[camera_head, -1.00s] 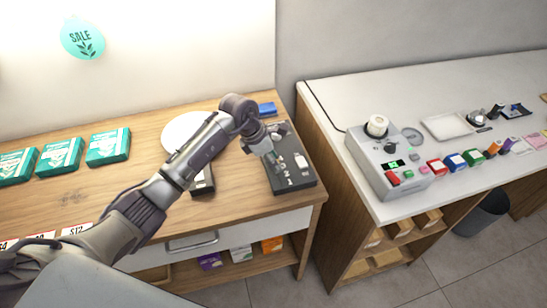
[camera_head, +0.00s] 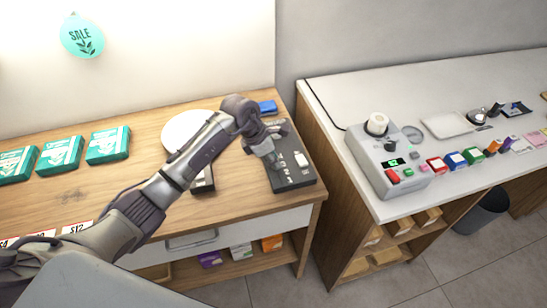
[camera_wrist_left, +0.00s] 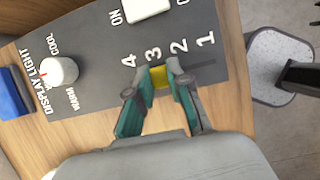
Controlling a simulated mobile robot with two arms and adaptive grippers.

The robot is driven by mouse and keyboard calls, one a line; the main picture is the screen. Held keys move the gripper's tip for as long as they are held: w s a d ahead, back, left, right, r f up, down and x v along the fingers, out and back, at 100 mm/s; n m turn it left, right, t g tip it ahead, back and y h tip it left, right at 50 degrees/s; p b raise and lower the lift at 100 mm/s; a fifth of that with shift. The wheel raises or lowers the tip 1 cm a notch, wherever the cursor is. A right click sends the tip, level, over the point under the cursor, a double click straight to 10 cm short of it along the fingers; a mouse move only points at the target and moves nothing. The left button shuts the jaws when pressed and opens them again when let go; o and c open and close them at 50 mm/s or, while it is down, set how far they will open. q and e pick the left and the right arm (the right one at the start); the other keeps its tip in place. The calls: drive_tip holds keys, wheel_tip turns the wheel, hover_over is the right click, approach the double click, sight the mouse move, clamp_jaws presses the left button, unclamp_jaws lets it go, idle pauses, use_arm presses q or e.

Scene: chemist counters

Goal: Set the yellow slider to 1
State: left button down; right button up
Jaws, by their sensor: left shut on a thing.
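The dark display light panel (camera_head: 300,184) lies on the wooden counter and also shows in the left wrist view (camera_wrist_left: 88,35). The yellow slider (camera_wrist_left: 160,76) sits in its slot by the number 3 of the row 4, 3, 2, 1. The empty slot runs to the right toward 1. My left gripper (camera_head: 276,163) is over the panel. In the left wrist view its fingertips (camera_wrist_left: 160,77) are shut on the yellow slider, one on each side. The slider is hidden by the gripper in the head view. My right gripper is not in view.
A white dial (camera_wrist_left: 60,71) marked warm and cool and a white switch (camera_wrist_left: 146,8) sit on the panel. A blue object (camera_head: 267,107) lies behind it. A white round plate (camera_head: 187,128) is left of it. A gap separates the grey machine's counter (camera_head: 340,95).

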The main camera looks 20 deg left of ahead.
sight(285, 182)
use_arm(q)
drive_tip(key=s+d, duration=0.1)
drive_tip(key=s, duration=0.1)
drive_tip(key=s+d, duration=0.2)
drive_tip(key=s, duration=0.1)
drive_tip(key=shift+d+p, duration=0.2)
drive_tip(key=shift+p, duration=0.1)
drive_tip(key=shift+f, duration=0.1)
drive_tip(key=c, duration=1.1)
unclamp_jaws()
drive_tip(key=shift+s, duration=0.1)
drive_tip(key=shift+a+r, duration=0.1)
drive_tip(key=shift+r, duration=0.2)
drive_tip(key=v, duration=1.1)
drive_tip(key=shift+s+a+r, duration=0.1)
drive_tip(key=shift+s+r, duration=0.05)
drive_tip(key=shift+r, duration=0.1)
